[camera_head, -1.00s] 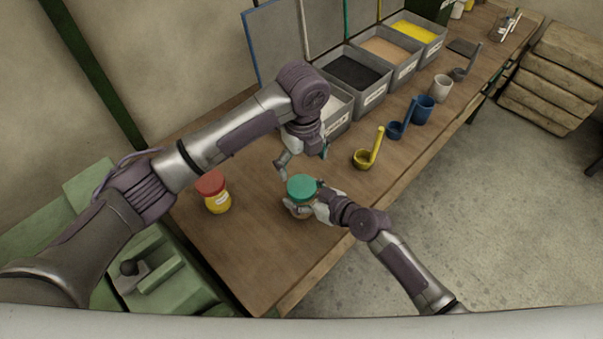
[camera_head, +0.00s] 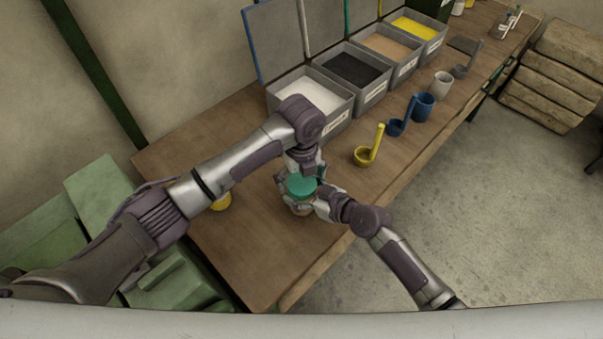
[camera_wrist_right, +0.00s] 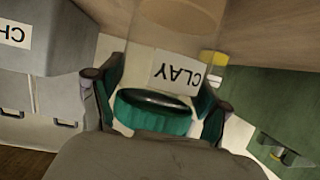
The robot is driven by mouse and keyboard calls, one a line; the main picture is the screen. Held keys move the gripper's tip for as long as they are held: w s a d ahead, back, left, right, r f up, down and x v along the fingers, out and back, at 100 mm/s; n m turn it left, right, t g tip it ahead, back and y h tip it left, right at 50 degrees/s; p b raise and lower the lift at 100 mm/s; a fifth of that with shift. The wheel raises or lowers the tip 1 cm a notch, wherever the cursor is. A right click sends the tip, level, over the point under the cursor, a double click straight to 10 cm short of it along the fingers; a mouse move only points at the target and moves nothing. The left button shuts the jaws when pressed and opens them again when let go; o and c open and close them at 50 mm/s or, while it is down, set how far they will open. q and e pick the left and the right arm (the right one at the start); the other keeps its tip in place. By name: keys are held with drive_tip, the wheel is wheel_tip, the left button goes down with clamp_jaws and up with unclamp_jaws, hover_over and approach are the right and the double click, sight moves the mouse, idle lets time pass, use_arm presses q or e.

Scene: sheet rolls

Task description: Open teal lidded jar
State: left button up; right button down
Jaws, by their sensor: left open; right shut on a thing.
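The jar (camera_head: 301,209) stands upright near the front edge of the wooden table, with its teal lid (camera_head: 301,188) on top. In the right wrist view the jar (camera_wrist_right: 180,25) appears upside down with a label reading CLAY, and the teal lid (camera_wrist_right: 155,114) is below it. My right gripper (camera_head: 305,206) is shut on the jar's body from the right. My left gripper (camera_head: 298,182) is open and points down at the lid, its fingers beside it. Whether they touch the lid cannot be told.
A yellow ladle (camera_head: 367,155), blue ladle (camera_head: 397,127) and blue cup (camera_head: 423,106) stand to the right. Bins of white (camera_head: 311,94) and black material (camera_head: 352,70) line the back. My left arm mostly hides a yellow jar (camera_head: 221,202). The table's front left is clear.

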use_arm(q)
drive_tip(key=c, duration=1.2)
drive_tip(key=n, duration=0.3)
drive_tip(key=shift+n, duration=0.3)
drive_tip(key=n, duration=0.5)
drive_tip(key=shift+s, duration=0.1)
drive_tip(key=n, duration=1.1)
